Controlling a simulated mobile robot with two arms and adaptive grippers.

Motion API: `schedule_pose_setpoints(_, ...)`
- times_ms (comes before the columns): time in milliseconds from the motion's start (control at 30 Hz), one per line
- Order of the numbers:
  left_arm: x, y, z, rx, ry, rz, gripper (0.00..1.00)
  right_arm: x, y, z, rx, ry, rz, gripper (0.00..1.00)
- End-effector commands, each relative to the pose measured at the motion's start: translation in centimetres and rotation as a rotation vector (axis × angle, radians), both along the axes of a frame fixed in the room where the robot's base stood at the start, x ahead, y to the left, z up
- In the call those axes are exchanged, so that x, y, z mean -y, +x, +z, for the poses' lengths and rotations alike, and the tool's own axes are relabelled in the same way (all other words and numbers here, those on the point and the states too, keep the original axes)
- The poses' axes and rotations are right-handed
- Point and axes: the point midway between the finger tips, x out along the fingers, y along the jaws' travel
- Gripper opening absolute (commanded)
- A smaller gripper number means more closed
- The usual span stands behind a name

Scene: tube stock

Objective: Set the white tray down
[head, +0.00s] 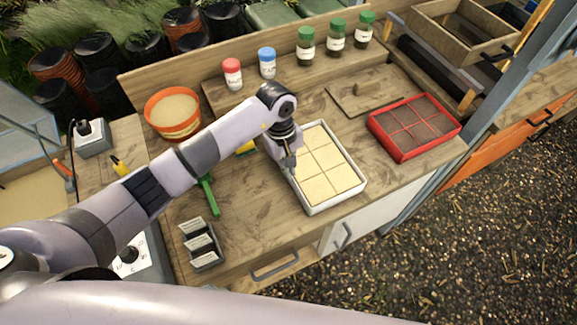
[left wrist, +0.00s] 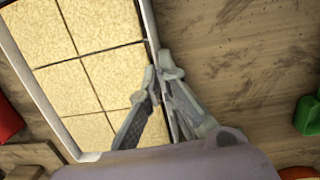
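The white tray (head: 340,201) is at the middle of the wooden bench, level, with several square compartments full of pale tan, grainy material. My left gripper (head: 290,164) is at the tray's left long side. In the left wrist view the fingertips (left wrist: 159,66) pinch the tray's thin wall, one finger inside and one outside; the tray wall (left wrist: 149,28) runs up between them. I cannot tell whether the tray's underside touches the bench or is slightly above it. My right gripper is not in view.
A red tray (head: 443,139) of dark soil stands to the right, near a wooden board (head: 352,96). An orange pot (head: 173,132), a green-handled tool (head: 207,192) and a grey label holder (head: 202,253) are on the left. Lidded jars (head: 306,46) line the back. Bare bench (head: 262,215) lies front left.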

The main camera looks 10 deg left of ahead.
Motion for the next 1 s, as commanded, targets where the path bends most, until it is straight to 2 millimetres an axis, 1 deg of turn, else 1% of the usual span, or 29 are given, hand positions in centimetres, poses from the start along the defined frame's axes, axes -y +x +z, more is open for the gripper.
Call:
schedule_pose_setpoints(167, 0.1, 0.1, -0.2, 0.003, -0.003, 0.000, 0.00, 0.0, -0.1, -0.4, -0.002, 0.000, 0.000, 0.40)
schedule_pose_setpoints(200, 0.0, 0.0, -0.2, -0.001, -0.001, 0.000, 0.04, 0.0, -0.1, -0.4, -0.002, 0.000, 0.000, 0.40)
schedule_pose_setpoints(533, 0.0, 0.0, -0.2, -0.001, -0.001, 0.000, 0.25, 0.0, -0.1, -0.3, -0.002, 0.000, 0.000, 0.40)
schedule_pose_setpoints(767, 0.0, 0.0, -0.2, -0.001, -0.001, 0.000, 0.25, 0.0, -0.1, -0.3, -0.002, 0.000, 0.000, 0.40)
schedule_pose_setpoints(900, 0.0, 0.0, 0.3, 0.000, 0.000, 0.000, 0.25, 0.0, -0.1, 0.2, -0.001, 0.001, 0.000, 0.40)
schedule_pose_setpoints(967, -0.1, 0.2, 0.7, 0.002, 0.000, 0.000, 0.25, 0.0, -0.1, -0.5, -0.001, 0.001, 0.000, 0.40)
schedule_pose_setpoints(1000, -0.2, 0.3, 1.3, 0.005, 0.000, 0.000, 0.25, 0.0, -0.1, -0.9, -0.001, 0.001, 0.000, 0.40)
